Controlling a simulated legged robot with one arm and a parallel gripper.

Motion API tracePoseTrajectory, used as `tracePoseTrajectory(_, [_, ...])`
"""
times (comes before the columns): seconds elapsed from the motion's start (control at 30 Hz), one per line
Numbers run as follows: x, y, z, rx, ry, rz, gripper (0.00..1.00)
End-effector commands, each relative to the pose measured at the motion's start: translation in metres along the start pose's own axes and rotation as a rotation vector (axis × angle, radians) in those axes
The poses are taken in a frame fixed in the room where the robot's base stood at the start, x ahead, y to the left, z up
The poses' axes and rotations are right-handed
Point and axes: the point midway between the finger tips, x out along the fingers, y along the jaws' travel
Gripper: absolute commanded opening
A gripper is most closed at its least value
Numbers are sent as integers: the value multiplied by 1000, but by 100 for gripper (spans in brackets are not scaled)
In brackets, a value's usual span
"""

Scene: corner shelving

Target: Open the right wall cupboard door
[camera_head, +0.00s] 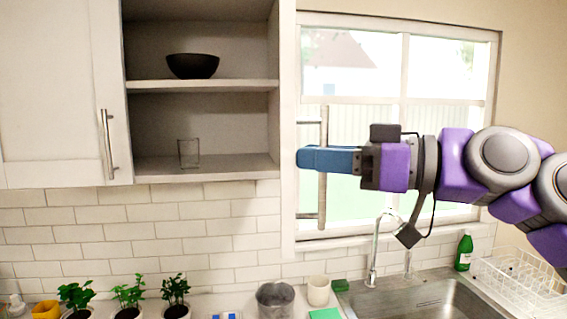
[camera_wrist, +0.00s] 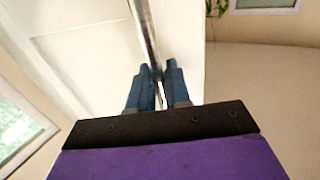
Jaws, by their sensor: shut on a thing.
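The right wall cupboard door (camera_head: 288,130) stands swung open in the head view. It is seen almost edge-on at the right side of the open shelves. Its metal bar handle (camera_head: 323,205) is upright on the door's right-hand face. My gripper (camera_head: 303,159) reaches in from the right with its blue fingers level across the handle. In the wrist view, the handle (camera_wrist: 149,38) runs down between the two fingers (camera_wrist: 160,82), which are shut on it. The white door panel (camera_wrist: 95,65) fills the area behind the handle.
The cupboard interior (camera_head: 200,125) shows a black bowl (camera_head: 193,66) and a small wire-like item (camera_head: 189,153). The left door (camera_head: 55,100) is closed. Below are potted plants (camera_head: 130,295), a tap (camera_head: 375,250), a sink (camera_head: 420,300) and a dish rack (camera_head: 515,275). A window (camera_head: 450,80) is behind my arm.

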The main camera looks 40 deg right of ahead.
Motion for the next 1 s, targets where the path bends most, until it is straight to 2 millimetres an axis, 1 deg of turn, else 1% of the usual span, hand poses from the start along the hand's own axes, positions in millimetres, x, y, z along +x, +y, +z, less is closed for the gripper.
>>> tracePoseTrajectory(0.03, [-8, 4, -1, 1, 4, 6, 0])
tracePoseTrajectory(0.13, [-20, 11, -2, 0, 6, 14, 0])
tracePoseTrajectory(0.4, [-39, 24, -2, 0, 7, 21, 0])
tracePoseTrajectory(0.57, [-42, 27, -2, 0, 7, 21, 0])
tracePoseTrajectory(0.87, [-42, 26, -3, 0, 8, 21, 0])
tracePoseTrajectory(0.9, [-42, 26, -3, 0, 8, 21, 19])
tracePoseTrajectory(1.0, [-42, 26, -2, 0, 7, 20, 29])
